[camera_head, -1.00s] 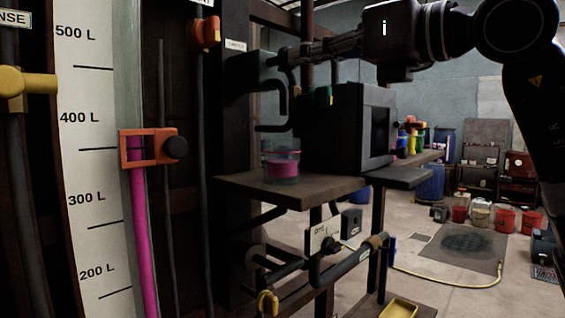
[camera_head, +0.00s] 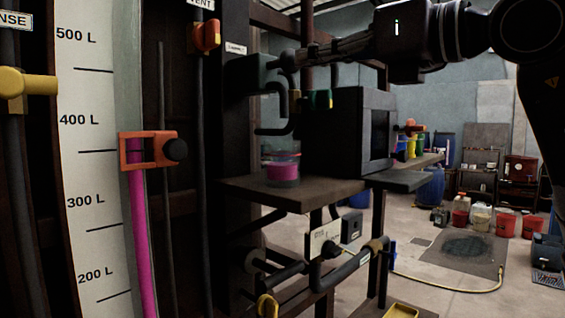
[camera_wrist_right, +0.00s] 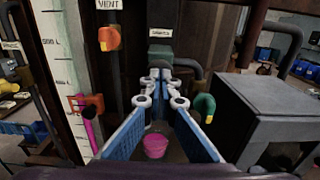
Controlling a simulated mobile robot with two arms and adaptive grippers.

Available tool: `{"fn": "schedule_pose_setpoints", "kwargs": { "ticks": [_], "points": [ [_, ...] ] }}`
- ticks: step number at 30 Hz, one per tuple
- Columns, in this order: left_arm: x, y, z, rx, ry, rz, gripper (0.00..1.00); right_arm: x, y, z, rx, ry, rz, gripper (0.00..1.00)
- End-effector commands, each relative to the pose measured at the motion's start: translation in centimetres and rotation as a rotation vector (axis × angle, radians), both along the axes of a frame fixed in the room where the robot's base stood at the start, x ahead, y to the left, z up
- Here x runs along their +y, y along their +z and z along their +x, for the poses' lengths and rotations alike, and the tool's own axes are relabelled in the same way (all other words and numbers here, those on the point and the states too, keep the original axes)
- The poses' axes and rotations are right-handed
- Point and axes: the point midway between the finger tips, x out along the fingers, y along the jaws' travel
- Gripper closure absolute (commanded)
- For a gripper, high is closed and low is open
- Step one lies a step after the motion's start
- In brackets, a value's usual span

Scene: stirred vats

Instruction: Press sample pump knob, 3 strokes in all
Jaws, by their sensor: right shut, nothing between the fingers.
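The sample pump shows in the head view as a dark body (camera_head: 254,72) beneath a small white label (camera_head: 236,48). A bent dark spout comes out below it. I cannot make out the knob; my gripper's fingertips cover that spot. My right gripper (camera_head: 287,62) is shut and empty, its tips at the top of the pump. In the right wrist view its blue-padded fingers (camera_wrist_right: 160,77) meet just below the label (camera_wrist_right: 161,33). Whether they touch the knob I cannot tell. A clear cup (camera_head: 283,170) of pink liquid stands on the shelf below. My left gripper is not in view.
A dark box (camera_head: 345,132) stands right of the pump on the shelf (camera_head: 300,192). An orange vent handle (camera_head: 206,37) and a level gauge (camera_head: 88,160) with an orange slider (camera_head: 131,150) are to the left.

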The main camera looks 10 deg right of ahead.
Motion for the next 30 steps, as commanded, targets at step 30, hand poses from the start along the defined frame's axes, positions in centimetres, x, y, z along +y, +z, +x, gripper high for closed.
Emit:
{"fn": "schedule_pose_setpoints", "kwargs": {
  "ticks": [30],
  "points": [
    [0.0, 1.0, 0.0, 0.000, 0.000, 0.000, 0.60, 2.1, 0.0, 2.8, 0.000, -0.001, 0.000, 1.00]
  ]
}}
